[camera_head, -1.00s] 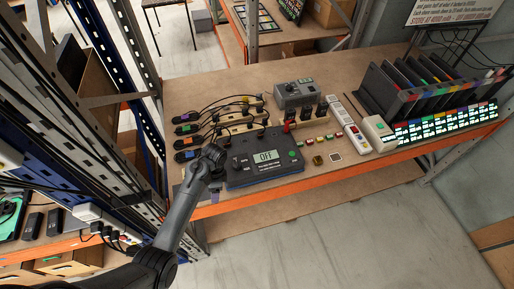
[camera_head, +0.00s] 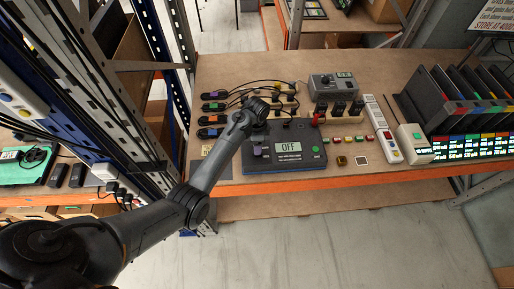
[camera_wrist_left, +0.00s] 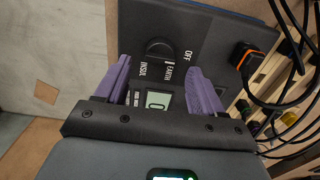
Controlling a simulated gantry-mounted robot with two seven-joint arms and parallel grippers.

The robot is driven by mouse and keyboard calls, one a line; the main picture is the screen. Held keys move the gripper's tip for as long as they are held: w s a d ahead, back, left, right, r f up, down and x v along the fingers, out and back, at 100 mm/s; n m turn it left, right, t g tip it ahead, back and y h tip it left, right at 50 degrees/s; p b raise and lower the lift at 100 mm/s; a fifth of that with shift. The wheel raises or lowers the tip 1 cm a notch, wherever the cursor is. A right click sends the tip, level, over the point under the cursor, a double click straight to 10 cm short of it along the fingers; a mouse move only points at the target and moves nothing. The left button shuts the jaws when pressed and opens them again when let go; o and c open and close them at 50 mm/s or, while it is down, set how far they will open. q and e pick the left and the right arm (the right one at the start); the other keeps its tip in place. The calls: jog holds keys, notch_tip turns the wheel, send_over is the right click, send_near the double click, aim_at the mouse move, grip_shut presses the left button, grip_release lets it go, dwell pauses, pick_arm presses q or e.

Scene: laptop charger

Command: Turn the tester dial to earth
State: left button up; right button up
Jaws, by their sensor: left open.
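The tester (camera_head: 287,160) is a dark blue-grey box near the front edge of the bench, and its screen reads OFF in the head view. In the left wrist view its black round dial (camera_wrist_left: 160,48) sits among the labels OFF, EARTH and INSUL; which one it points to is unclear. My left gripper (camera_wrist_left: 158,66) is open over the panel, its two purple fingers apart on either side just short of the dial. Any contact with the dial cannot be told. In the head view my left arm covers the tester's left part. My right gripper is out of view.
Several cables with coloured tags (camera_head: 212,107) lie behind and left of the tester. A grey box (camera_head: 332,86) stands behind it, and a white power strip (camera_head: 381,128) lies to the right. Blue rack posts (camera_head: 183,40) rise at the left.

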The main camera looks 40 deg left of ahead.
pick_arm(q)
jog(key=shift+f, duration=2.4)
jog(key=c, duration=1.1)
jog(key=shift+o, duration=0.2)
